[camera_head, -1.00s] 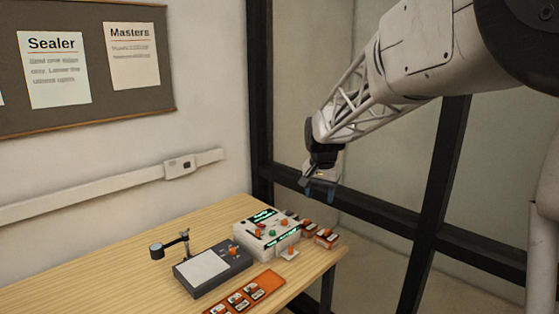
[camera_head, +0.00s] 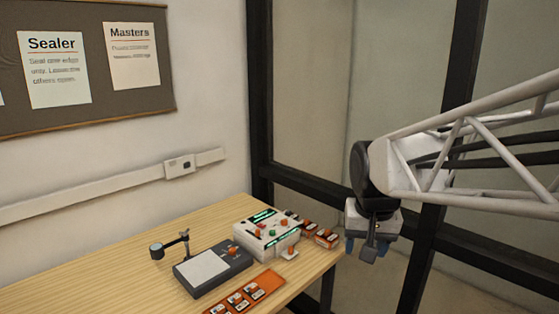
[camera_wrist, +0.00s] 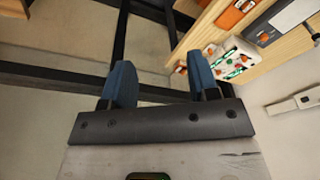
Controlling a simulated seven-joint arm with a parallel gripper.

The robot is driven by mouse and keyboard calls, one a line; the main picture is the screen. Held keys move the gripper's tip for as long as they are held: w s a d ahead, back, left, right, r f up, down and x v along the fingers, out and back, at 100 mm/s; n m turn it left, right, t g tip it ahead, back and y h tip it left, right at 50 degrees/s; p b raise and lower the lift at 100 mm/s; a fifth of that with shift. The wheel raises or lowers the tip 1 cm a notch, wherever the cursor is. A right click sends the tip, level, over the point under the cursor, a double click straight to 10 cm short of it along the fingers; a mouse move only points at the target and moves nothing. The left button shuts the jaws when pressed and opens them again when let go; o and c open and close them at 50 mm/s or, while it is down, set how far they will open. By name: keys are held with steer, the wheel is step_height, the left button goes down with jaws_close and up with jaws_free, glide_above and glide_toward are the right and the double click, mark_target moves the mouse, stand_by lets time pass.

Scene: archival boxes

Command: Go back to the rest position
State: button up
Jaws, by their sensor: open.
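My gripper (camera_head: 369,246) hangs in the air to the right of the table, clear of everything on it. In the wrist view its two blue fingers (camera_wrist: 160,85) stand apart with nothing between them. My arm reaches in from the right edge of the head view.
The wooden table (camera_head: 130,285) holds a white control box (camera_head: 266,237) with coloured buttons, a dark device with a pale plate (camera_head: 210,268), an orange tray (camera_head: 265,284) and orange items (camera_head: 322,236). A dark-framed glass partition (camera_head: 300,185) stands behind. A pinboard (camera_head: 90,65) hangs on the wall.

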steer(key=s+d+f, duration=0.1)
steer(key=s+f, duration=0.1)
steer(key=s, duration=0.5)
steer(key=s+f+n, duration=0.1)
steer(key=s+f, duration=0.2)
steer(key=s, duration=0.5)
steer(key=shift+s+d+n+t, duration=0.25)
steer(key=shift+d+n+t, duration=0.05)
steer(key=shift+d, duration=0.05)
